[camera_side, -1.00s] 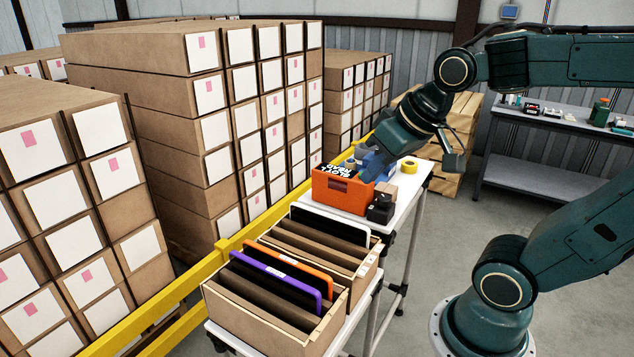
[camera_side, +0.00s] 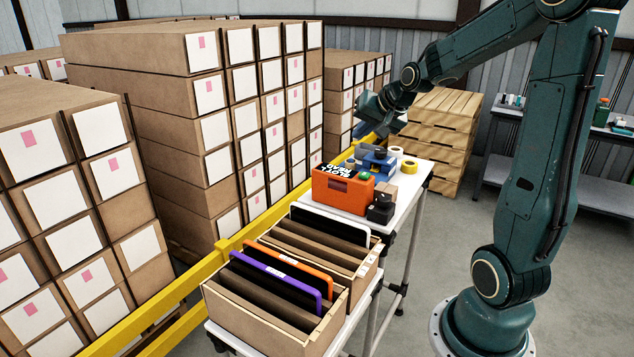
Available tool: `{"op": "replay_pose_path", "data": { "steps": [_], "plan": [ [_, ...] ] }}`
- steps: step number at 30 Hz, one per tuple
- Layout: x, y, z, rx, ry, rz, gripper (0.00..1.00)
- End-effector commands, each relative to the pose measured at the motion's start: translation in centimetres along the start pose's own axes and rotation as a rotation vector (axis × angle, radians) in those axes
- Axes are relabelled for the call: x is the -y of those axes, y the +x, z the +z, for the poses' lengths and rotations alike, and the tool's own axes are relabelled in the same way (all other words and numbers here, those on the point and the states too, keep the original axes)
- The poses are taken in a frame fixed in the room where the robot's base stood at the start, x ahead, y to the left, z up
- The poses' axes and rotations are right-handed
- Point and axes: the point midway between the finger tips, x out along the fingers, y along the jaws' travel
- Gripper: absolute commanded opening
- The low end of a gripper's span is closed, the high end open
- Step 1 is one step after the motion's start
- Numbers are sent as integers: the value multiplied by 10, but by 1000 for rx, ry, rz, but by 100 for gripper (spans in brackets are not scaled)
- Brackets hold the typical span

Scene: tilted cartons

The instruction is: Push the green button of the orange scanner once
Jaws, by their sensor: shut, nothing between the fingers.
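The orange scanner (camera_side: 342,190) stands on the white table, with white lettering along its top that appears upside down. Its green button (camera_side: 363,176) shows at the right end of the top, uncovered. My gripper (camera_side: 362,134) is beyond and above the scanner, near the far edge of the table and in front of the carton stacks. It is shut and empty, well apart from the button. Its fingertips are small and dark here.
Blue and dark items (camera_side: 376,160), yellow tape (camera_side: 410,166) and a black device (camera_side: 381,208) crowd the white table (camera_side: 412,188) around the scanner. Open cartons with tablets (camera_side: 275,300) stand in front. A yellow rail (camera_side: 240,235) and stacked cartons (camera_side: 215,130) border the left.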

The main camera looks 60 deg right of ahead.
Motion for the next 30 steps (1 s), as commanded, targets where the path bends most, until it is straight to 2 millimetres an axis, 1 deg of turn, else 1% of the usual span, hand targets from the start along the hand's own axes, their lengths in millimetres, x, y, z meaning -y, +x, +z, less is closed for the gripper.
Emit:
{"op": "replay_pose_path", "data": {
  "steps": [1, 3, 6, 10, 23, 30],
  "plan": [
    [-10, 6, -8, -12, 36, 5, 0],
    [-19, 12, -18, -29, 75, 6, 0],
    [-29, 18, -27, -46, 117, 4, 0],
    [-36, 23, -34, -61, 146, 3, 0],
    [-38, 24, -35, -64, 152, 3, 0],
    [-40, 28, -31, -62, 152, 3, 0]
  ]
}}
